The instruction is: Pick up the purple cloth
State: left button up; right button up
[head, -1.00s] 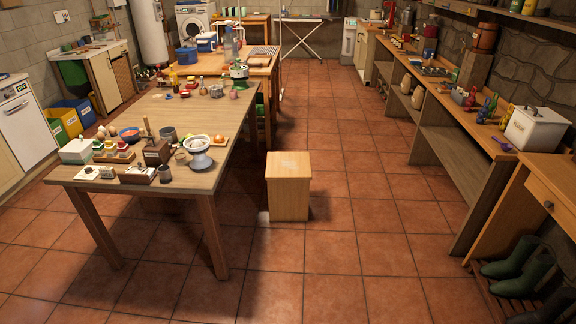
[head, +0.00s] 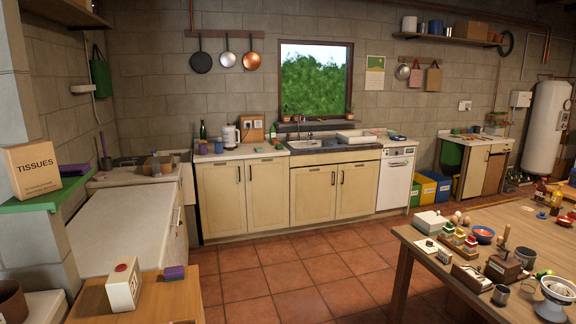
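Two small, flat purple things show in the head view, and either could be a folded cloth. One purple piece (head: 174,272) lies on the wooden table (head: 205,290) at the lower left, right of a white box with a red spot. Another purple piece (head: 74,170) lies beside the tissue box (head: 32,170) on the green-topped ledge (head: 62,194). They are too small to tell for sure whether they are cloth. Neither of my grippers is in view.
The white box (head: 123,286) stands close to the purple piece on the wooden table. A pale worktop (head: 120,225) lies behind it. A crowded table (head: 430,262) with jars and bowls stands at the right. Tiled floor (head: 290,275) between is clear.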

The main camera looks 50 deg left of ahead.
aim_at(80, 169)
jog(key=u, duration=3)
jog(key=l+u, duration=0.1)
jog(key=l, duration=0.35)
jog(key=i+l+u, duration=0.1)
jog(key=l, duration=0.35)
